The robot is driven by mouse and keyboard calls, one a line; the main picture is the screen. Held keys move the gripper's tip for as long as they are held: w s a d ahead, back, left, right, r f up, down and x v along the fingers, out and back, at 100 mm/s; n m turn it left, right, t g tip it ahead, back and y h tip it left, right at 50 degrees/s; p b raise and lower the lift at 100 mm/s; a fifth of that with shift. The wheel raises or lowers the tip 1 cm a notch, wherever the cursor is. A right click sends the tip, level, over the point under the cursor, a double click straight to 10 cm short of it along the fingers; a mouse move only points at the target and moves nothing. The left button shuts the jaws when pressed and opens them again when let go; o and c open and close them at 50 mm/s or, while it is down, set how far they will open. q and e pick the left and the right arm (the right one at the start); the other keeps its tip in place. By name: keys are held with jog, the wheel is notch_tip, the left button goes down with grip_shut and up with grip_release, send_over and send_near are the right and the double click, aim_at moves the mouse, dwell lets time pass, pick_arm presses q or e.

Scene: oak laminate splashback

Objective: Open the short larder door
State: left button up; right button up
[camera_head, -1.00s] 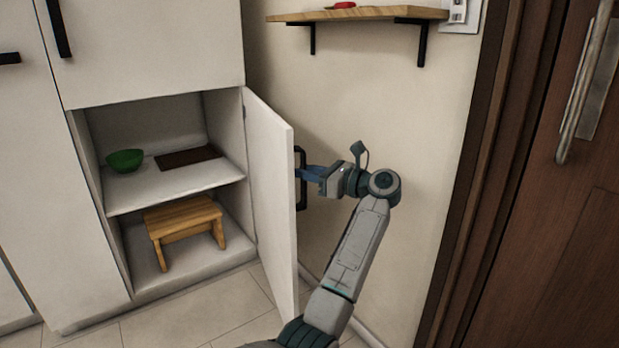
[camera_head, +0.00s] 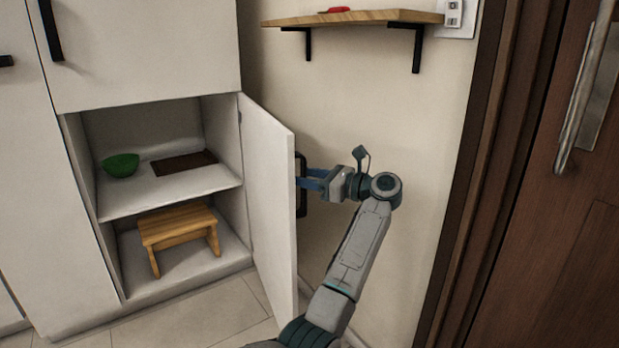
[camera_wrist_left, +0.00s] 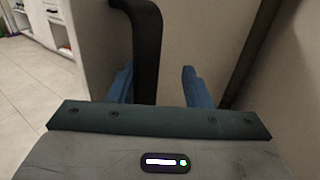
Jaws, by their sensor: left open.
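The short larder door (camera_head: 268,190) is white and stands swung wide open, its hinge side at the right of the cupboard. Its black bar handle (camera_head: 302,208) is on the face turned to the right, and also shows in the left wrist view (camera_wrist_left: 148,40). My left gripper (camera_head: 304,179) is open at the handle. In the left wrist view its blue fingers (camera_wrist_left: 156,76) are apart, with the handle between them, nearer the left finger. I cannot tell whether either finger touches it. My right gripper is not in view.
Inside the cupboard are a green bowl (camera_head: 121,164), a dark board (camera_head: 184,162) and a wooden stool (camera_head: 179,229). A wall shelf (camera_head: 352,18) hangs above my arm. The wall is close on the right of the door. A brown door (camera_head: 560,230) stands far right.

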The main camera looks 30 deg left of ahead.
pick_arm(q)
jog(key=shift+d, duration=0.2)
jog(key=shift+d, duration=0.1)
jog(key=w+d+p, duration=0.1)
jog(key=d, duration=0.6)
jog(key=shift+w+f, duration=0.1)
dwell(0.3)
